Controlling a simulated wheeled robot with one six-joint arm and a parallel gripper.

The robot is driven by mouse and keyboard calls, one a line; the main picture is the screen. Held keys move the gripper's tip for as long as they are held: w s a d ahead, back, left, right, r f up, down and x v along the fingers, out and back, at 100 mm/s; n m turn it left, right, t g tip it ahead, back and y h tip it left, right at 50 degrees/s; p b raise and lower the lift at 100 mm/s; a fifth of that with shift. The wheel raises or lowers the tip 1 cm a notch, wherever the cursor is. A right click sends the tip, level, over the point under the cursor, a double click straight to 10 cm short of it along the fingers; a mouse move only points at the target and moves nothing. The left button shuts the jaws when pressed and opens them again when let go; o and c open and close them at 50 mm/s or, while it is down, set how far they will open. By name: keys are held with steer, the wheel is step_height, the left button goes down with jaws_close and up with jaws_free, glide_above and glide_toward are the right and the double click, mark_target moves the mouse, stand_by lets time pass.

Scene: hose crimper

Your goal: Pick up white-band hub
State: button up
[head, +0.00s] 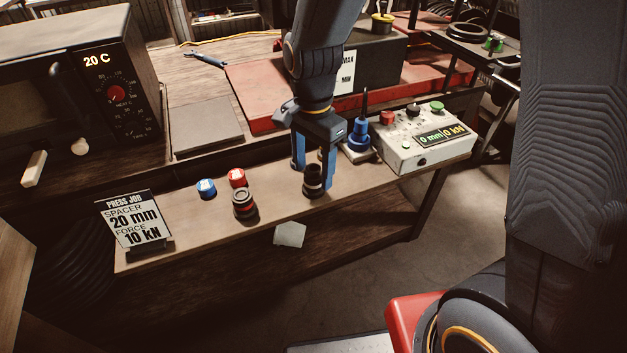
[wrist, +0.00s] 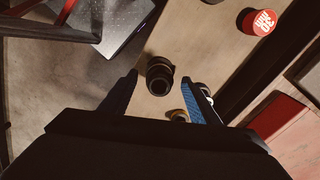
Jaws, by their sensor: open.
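A dark ribbed hub (head: 314,182) stands upright on the bench's front strip. It also shows in the wrist view (wrist: 160,78). I cannot make out a white band on it. My gripper (head: 314,176) is open, pointing down, with its fingers on either side of this hub; the wrist view shows the fingertips (wrist: 160,84) apart. I cannot tell whether they touch it. Another dark hub (head: 244,204) with a pale ring and a red band stands to the left. In the wrist view, a part with a pale rim (wrist: 206,91) and a brass-coloured part (wrist: 178,116) are partly hidden by a finger.
A blue cap (head: 206,188) and a red cap (head: 237,178) stand left of my gripper. A blue tool in a stand (head: 358,135) and a control box (head: 425,138) are close on the right. A job sign (head: 135,222) stands at the left end. The red press base (head: 250,98) lies behind.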

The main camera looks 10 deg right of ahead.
steer(key=shift+f, duration=0.9)
steer(key=c, duration=1.3)
jaws_close()
steer(key=shift+r, duration=0.1)
